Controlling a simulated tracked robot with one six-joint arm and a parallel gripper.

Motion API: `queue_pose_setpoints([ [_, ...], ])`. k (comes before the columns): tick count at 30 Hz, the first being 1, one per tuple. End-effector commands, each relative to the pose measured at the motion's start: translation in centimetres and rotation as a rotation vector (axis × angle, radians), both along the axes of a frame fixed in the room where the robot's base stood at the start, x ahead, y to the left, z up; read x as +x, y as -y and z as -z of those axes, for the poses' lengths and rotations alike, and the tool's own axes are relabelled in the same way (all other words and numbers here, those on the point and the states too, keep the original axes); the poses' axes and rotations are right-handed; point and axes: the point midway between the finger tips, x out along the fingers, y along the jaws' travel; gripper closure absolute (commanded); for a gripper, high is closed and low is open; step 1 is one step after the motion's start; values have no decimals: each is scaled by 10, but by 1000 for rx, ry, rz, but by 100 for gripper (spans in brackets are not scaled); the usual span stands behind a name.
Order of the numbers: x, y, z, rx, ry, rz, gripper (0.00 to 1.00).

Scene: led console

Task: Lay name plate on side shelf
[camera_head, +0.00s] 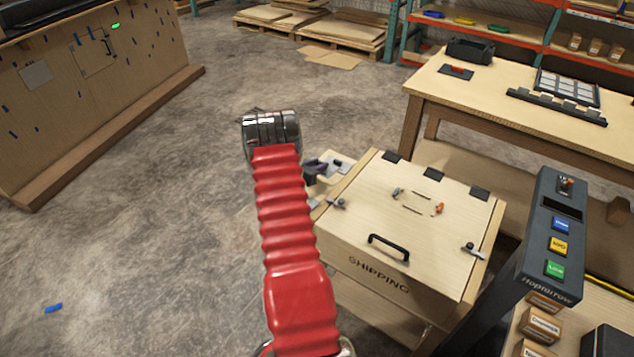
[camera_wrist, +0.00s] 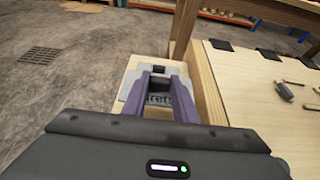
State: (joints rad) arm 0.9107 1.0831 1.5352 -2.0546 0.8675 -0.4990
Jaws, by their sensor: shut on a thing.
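The name plate (camera_wrist: 133,84) is a grey flat plate with dark letters, partly readable as "rets", in the wrist view. My gripper (camera_wrist: 162,80) has purple fingers over the plate and is shut on it; the fingers hide part of the plate and its lettering. The side shelf (camera_wrist: 116,107) is a small pale wooden ledge left of the shipping box, under the plate. I cannot tell whether the plate touches it. In the head view, my gripper (camera_head: 316,172) is at the box's left side, partly hidden by my red arm, with a grey bit of plate (camera_head: 340,165) beyond it.
The shipping box (camera_head: 420,225) has a closed lid with a black handle (camera_head: 389,247) and small latches. A button console (camera_head: 553,240) stands at right. A workbench (camera_head: 500,100) is behind. Open concrete floor lies to the left.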

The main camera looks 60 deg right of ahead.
Motion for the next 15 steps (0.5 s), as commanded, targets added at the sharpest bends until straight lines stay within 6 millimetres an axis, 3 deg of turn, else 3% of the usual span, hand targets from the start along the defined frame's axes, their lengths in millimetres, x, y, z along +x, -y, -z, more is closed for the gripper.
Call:
queue_pose_setpoints([
  [6, 0, 0, 31, 0, -1, -1, 96],
  [15, 1, 0, 36, -1, 0, -1, 96],
])
